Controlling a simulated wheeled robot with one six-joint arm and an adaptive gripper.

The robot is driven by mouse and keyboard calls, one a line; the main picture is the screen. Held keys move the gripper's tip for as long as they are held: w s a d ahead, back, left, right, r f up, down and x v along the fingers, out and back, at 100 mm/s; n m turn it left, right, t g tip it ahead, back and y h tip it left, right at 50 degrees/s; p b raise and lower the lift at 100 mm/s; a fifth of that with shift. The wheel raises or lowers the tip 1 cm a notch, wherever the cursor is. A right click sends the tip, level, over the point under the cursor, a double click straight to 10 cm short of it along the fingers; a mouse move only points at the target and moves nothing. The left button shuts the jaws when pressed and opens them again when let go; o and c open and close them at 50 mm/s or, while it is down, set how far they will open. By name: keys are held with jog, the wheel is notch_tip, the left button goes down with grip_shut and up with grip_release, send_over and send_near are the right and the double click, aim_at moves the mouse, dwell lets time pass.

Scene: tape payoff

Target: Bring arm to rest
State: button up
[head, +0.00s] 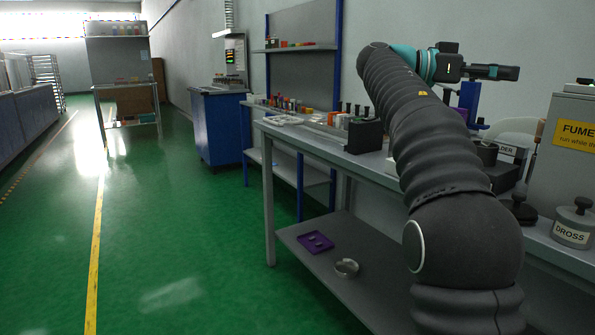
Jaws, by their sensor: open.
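My arm rises from the lower right in its dark ribbed cover. It bends at the top near the back wall, where a teal joint shows. My gripper (497,72) is at the wrist end, above the workbench (283,134) and pointing right. It is small in the view and its fingers are hard to make out. I see nothing held in it. The arm hides part of the bench behind it.
The bench bears a black block (364,136), small coloured items, a pot marked DROSS (573,222) and a grey FUME box (570,150). A purple tray (316,242) and a metal ring (346,267) lie on its lower shelf. The green floor at left is clear.

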jog(key=s+a+f+n+t+y, duration=0.3)
jog(key=s+a+f+n+y, duration=0.2)
jog(key=s+f, duration=0.4)
jog(key=s+a+f+n+t+y, duration=0.3)
jog(key=s+a+f+n+y, duration=0.3)
jog(key=f, duration=1.2)
jog(key=s+a+f+n+t+y, duration=0.3)
jog(key=s+a+f+n+y, duration=0.3)
jog(key=s+a+f+n, duration=0.2)
jog(key=s+a+f, duration=0.2)
jog(key=s+f, duration=0.2)
jog(key=f, duration=0.2)
jog(key=shift+n, duration=0.3)
